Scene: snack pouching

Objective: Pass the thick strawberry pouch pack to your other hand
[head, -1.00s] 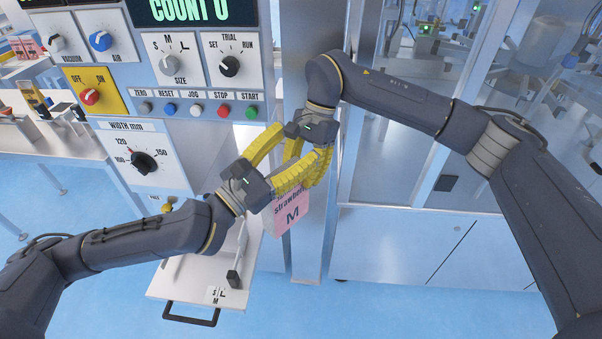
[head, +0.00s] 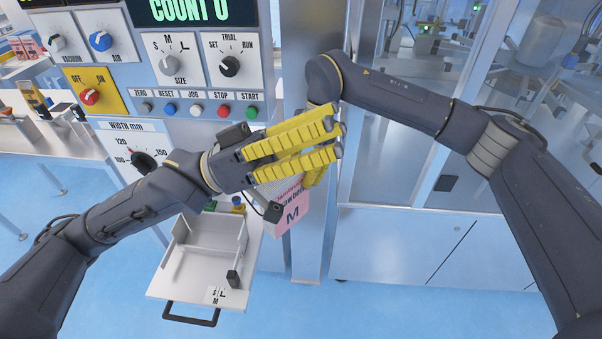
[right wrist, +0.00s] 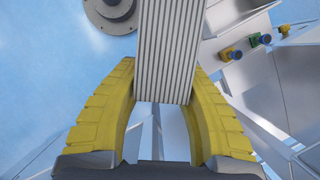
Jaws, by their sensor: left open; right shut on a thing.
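The thick strawberry pouch pack (head: 292,212) is pink with "strawberry" and a large M on its face. It hangs upright in front of the metal post, its upper part hidden behind my left fingers. In the right wrist view its layered, ridged grey-white edge (right wrist: 168,50) stands between the yellow fingers of my right gripper (right wrist: 166,85), which is shut on it. In the head view my right gripper is mostly hidden behind the left one. My left gripper (head: 336,132) is open and empty, its yellow fingers pointing right, in front of and above the pack.
A white open tray (head: 160,290) with a dark handle juts out below my left arm. The control panel (head: 190,75) with knobs and buttons is behind the grippers. A metal post (head: 308,240) and a glass-fronted cabinet (head: 430,240) stand to the right.

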